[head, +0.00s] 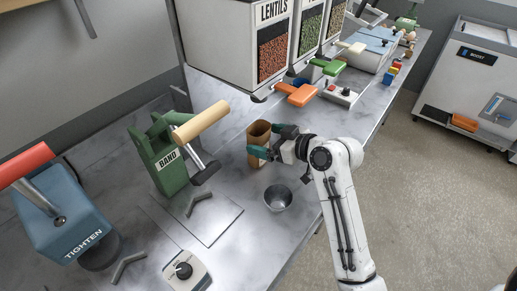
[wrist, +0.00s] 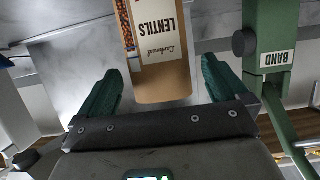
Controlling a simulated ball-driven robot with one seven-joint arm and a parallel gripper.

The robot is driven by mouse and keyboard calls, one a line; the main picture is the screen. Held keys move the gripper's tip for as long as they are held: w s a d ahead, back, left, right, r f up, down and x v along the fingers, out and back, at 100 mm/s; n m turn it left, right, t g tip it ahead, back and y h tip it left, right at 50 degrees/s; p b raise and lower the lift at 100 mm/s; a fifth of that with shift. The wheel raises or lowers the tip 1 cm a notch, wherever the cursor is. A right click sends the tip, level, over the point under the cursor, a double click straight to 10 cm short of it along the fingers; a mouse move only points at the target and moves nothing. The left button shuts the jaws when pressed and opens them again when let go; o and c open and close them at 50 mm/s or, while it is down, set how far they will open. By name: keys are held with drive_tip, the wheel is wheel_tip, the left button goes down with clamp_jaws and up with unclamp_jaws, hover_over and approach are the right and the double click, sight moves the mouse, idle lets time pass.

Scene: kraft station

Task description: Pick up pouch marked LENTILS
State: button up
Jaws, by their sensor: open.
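The brown kraft pouch (head: 257,134) stands upright on the marble counter below the dispensers. In the wrist view the pouch (wrist: 163,85) shows a white label with the word LENTILS, and its far part runs out of the frame. My gripper (head: 266,140) has its green fingers open at the pouch. In the wrist view my gripper (wrist: 160,76) has one finger on each side of the pouch, with a visible gap on both sides. I cannot tell how deep the pouch sits between the fingers.
A LENTILS dispenser (head: 236,40) with an orange lever (head: 297,95) stands behind the pouch. A green BAND press (head: 158,160) is to the left. A metal bowl (head: 278,198) sits in front. A blue TIGHTEN device (head: 72,215) stands far left.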

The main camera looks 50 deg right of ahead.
drive_tip(key=shift+p+x, duration=0.3)
drive_tip(key=shift+x, duration=1.4)
drive_tip(key=shift+r, duration=0.15)
drive_tip(key=c, duration=1.7)
drive_tip(key=shift+o, duration=0.2)
